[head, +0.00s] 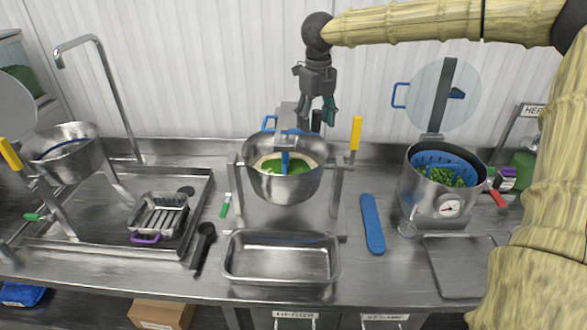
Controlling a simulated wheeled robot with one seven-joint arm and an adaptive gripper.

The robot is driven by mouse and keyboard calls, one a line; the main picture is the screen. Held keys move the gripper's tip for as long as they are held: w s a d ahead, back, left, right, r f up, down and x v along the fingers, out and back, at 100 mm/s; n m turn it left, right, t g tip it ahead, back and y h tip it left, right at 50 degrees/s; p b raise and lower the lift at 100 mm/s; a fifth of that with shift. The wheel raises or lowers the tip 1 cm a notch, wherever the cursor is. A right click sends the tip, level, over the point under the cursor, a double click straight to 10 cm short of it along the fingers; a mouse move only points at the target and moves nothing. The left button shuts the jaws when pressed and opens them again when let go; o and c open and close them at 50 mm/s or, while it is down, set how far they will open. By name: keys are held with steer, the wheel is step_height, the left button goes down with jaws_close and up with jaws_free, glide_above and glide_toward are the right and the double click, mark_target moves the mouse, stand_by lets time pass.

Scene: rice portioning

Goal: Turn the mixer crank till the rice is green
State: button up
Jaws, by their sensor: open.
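The mixer is a steel bowl (283,186) hung in a frame at the middle of the counter. Inside it, the contents (290,166) show green in the middle with a pale band around the edge. A yellow handle (356,133) rises at the right of the frame and looks like the crank. My gripper (318,117) is open and empty, pointing down above the back of the bowl, left of the yellow handle and apart from it. Part of the mixer top behind the bowl is hard to make out.
A steel tray (282,281) lies in front of the mixer. A blue bar (372,224) lies to the right. A pot (439,202) with a blue basket of greens stands further right, its clear lid (443,95) raised. A sink with a tap (98,40) and another bowl (72,165) are left.

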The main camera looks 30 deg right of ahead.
steer(key=shift+s+d+f, duration=0.15)
steer(key=shift+f, duration=0.1)
steer(key=shift+f, duration=0.4)
steer(key=shift+r+p, duration=0.5)
steer(key=shift+p, duration=0.2)
stand_by(0.3)
steer(key=c, duration=1.1)
